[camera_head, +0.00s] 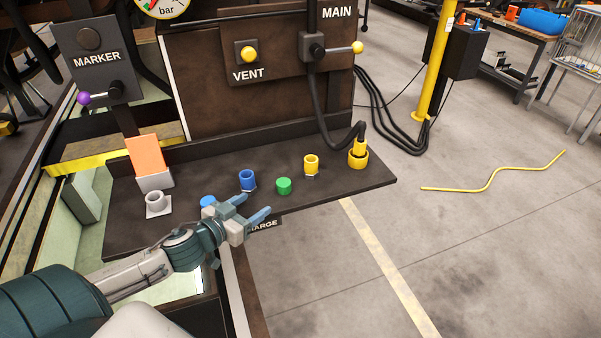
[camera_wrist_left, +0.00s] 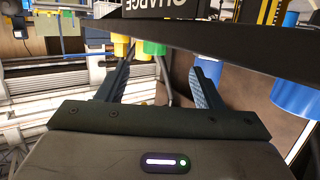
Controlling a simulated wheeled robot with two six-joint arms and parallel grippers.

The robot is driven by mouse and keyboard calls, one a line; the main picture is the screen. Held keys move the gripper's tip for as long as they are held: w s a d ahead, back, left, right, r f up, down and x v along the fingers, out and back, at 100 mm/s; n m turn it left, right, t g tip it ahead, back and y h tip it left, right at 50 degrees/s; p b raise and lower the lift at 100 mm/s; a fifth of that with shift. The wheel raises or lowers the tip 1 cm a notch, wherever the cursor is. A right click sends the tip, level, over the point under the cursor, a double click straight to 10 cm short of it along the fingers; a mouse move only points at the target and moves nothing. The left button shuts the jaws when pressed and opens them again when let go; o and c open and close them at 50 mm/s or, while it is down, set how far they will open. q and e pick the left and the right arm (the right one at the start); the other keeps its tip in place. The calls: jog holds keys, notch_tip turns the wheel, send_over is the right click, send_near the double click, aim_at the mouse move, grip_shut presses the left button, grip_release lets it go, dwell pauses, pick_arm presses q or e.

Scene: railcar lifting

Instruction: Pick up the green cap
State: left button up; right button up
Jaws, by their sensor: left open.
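The green cap (camera_head: 284,186) stands on the dark shelf (camera_head: 335,182), near its front edge, between a blue fitting and a yellow fitting. It also shows in the left wrist view (camera_wrist_left: 155,48), near the top and partly cut off by the shelf edge. My left gripper (camera_head: 254,206) is open and empty, to the left and front of the green cap, with its fingers pointing toward the cap's side of the shelf and apart from it. In the left wrist view the two fingers (camera_wrist_left: 162,72) are spread, with the cap beyond them. My right gripper is not in view.
A blue cap (camera_head: 208,201) sits just behind my left wrist. A blue fitting (camera_head: 248,180) stands close beyond the fingers. A white fitting (camera_head: 157,203) and orange card (camera_head: 146,156) are left.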

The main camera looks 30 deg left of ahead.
aim_at(279, 189)
pick_arm(q)
jog(key=shift+w, duration=0.8)
jog(key=shift+w+b, duration=0.15)
jog(key=shift+b, duration=0.45)
jog(key=shift+w+d, duration=0.15)
jog(key=shift+w, duration=0.1)
jog(key=x, duration=0.3)
jog(key=shift+w+d+f+b, duration=0.1)
jog(key=shift+w+b, duration=0.15)
jog(key=shift+b, duration=0.05)
jog(key=shift+w, duration=0.1)
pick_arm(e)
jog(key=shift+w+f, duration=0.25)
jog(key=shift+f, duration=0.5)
pick_arm(q)
jog(key=shift+w+d, duration=0.15)
jog(key=shift+w, duration=0.2)
jog(key=x, duration=0.2)
jog(key=p+x, duration=0.1)
jog(key=x, duration=0.1)
jog(key=shift+d, duration=0.25)
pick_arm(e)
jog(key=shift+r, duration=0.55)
